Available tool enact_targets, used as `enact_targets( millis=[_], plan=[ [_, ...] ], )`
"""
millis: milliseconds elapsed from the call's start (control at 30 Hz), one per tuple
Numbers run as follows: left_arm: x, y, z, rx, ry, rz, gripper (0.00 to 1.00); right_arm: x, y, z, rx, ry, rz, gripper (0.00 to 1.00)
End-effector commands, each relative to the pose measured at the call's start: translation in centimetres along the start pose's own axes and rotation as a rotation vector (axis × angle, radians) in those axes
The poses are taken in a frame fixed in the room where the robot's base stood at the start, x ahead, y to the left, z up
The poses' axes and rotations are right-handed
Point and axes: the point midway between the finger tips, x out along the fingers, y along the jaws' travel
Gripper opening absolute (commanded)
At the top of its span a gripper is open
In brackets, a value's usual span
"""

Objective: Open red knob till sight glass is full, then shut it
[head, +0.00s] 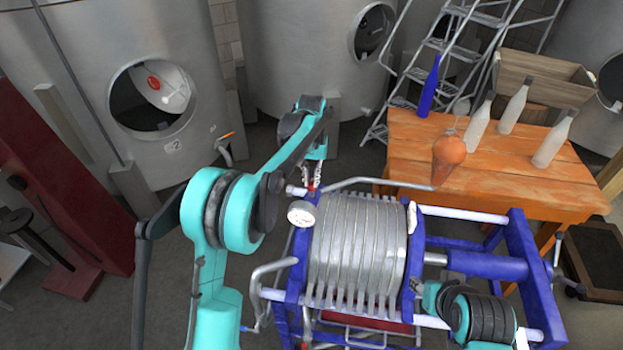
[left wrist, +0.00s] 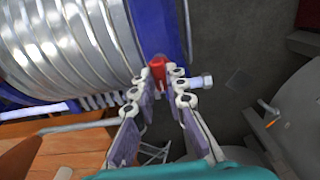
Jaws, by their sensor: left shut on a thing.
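The red knob (left wrist: 158,68) sits at the blue end frame of the plate filter in the left wrist view. My left gripper (left wrist: 160,86) is shut on it, with a finger on each side.
A round gauge (head: 301,214) is on the filter's left end. Large steel tanks (head: 300,60) and a ladder stand behind.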

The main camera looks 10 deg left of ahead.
Motion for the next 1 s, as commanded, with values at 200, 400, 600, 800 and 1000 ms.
enact_targets(
  millis=[200,400,600,800,1000],
  plan=[
    [-0.1,0.0,-0.1,-0.005,0.003,0.0,0.0,0.0,0.0,0.0,0.0,0.0,0.0,0.4],
    [-0.1,-0.1,-0.1,-0.004,0.003,0.0,0.26,0.0,0.0,0.0,0.0,0.0,0.0,0.4],
    [-0.1,0.0,-0.1,-0.003,0.002,0.0,0.34,0.0,0.0,0.0,0.0,0.0,0.0,0.4],
    [-0.4,0.0,0.0,-0.003,0.001,0.0,0.34,0.0,0.0,0.0,0.0,0.0,0.0,0.4],
    [-3.5,0.0,0.0,-0.003,0.001,0.0,0.34,0.0,0.0,0.0,0.0,0.0,0.0,0.4]
  ],
)
